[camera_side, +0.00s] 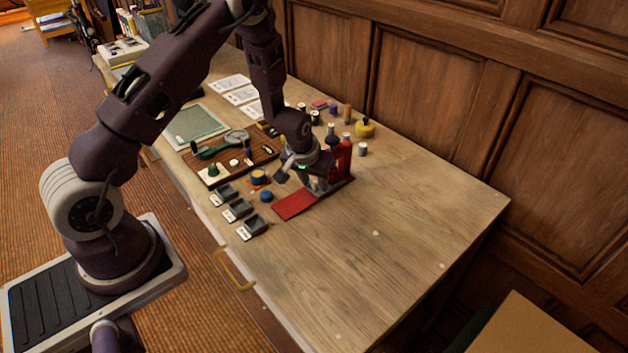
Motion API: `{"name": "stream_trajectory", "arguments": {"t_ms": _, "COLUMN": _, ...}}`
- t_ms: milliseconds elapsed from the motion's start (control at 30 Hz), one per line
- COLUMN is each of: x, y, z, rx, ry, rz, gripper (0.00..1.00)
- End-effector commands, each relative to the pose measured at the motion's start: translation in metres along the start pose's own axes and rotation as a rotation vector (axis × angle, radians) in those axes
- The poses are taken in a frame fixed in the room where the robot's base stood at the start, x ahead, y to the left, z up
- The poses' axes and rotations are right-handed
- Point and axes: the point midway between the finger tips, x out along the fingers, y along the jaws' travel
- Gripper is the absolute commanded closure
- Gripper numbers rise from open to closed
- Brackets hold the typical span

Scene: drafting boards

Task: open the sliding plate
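A flat red plate (294,206) lies on the wooden table at the foot of a red upright block (341,158). They look like parts of one red fixture, and I take the flat part to be the sliding plate. My gripper (303,180) is low over the fixture, just behind the flat plate and left of the upright block. It hides part of the fixture. The fingers are small and dark here, so I cannot tell whether they are open, shut or touching the fixture.
Small dark trays (256,224) with white labels stand left of the plate, beside a blue round piece (266,196). A brown board (215,172) with tools lies farther left. Bottles and a yellow spool (365,129) stand behind. The table's right part is mostly clear.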

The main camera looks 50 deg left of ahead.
Motion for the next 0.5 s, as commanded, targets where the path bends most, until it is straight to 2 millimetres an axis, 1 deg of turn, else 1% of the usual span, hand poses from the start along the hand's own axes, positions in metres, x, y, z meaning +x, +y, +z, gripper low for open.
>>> {"name": "stream_trajectory", "arguments": {"t_ms": 33, "x": -0.0002, "y": 0.0001, "z": 0.0001, "rx": 0.0, "ry": 0.0, "rz": 0.0, "gripper": 0.68}}
{"name": "stream_trajectory", "arguments": {"t_ms": 200, "x": -0.0004, "y": 0.0001, "z": 0.0001, "rx": 0.0, "ry": 0.0, "rz": 0.0, "gripper": 1.0}}
{"name": "stream_trajectory", "arguments": {"t_ms": 500, "x": -0.0006, "y": 0.0001, "z": 0.0001, "rx": 0.0, "ry": 0.0, "rz": 0.0, "gripper": 1.0}}
